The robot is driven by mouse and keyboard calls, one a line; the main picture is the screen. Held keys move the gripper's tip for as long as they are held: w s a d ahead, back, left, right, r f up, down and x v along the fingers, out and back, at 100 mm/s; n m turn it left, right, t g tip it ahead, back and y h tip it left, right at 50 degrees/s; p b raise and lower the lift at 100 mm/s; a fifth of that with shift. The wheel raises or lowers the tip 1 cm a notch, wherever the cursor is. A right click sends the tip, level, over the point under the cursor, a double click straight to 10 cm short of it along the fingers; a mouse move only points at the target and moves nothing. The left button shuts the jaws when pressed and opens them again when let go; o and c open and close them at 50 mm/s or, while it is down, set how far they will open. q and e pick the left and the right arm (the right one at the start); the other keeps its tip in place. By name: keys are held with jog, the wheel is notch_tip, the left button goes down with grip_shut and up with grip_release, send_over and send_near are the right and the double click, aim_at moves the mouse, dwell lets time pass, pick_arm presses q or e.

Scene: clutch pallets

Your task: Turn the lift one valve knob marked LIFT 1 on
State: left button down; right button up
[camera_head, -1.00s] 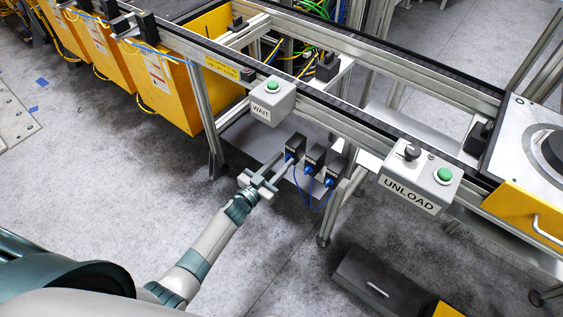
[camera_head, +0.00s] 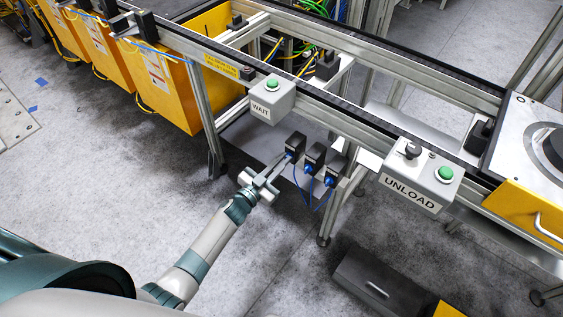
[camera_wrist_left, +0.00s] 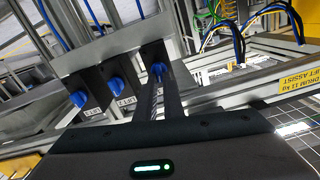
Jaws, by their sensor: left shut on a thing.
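Three black valve blocks with blue knobs hang in a row under the conveyor frame. My left gripper (camera_head: 287,160) is at the leftmost valve block (camera_head: 296,146) in the head view. In the left wrist view its fingers (camera_wrist_left: 158,88) are shut on the blue knob (camera_wrist_left: 158,69) of that valve. The label of this valve is hidden behind the fingers. My right gripper is out of view.
A grey WAIT button box (camera_head: 272,100) sits above the valves, and an UNLOAD box (camera_head: 419,178) is to the right. Blue hoses (camera_head: 313,200) hang below the valves. A dark drawer box (camera_head: 378,284) stands on the floor. The floor left of my arm is open.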

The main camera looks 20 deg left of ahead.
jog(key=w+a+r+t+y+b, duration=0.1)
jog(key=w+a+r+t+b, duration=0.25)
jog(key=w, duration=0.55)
pick_arm(q)
jog(key=shift+s+d+f+m+b, duration=0.15)
jog(key=shift+m+b, duration=0.45)
jog(key=shift+m, duration=2.05)
jog(key=shift+d+f+m+b, duration=0.2)
jog(key=shift+m+b, duration=0.35)
jog(key=shift+m, duration=2.05)
jog(key=shift+s+d+f+m+b, duration=0.1)
jog(key=shift+f+m+b, duration=0.35)
jog(key=shift+m, duration=2.2)
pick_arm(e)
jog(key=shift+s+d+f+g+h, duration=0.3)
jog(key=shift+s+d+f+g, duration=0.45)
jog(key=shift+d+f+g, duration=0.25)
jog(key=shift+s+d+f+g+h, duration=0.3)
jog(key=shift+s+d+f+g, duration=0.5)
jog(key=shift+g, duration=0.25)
pick_arm(q)
jog(key=shift+r, duration=0.2)
jog(key=c, duration=1.9)
grip_release()
jog(key=shift+w, duration=0.1)
jog(key=shift+o, duration=0.2)
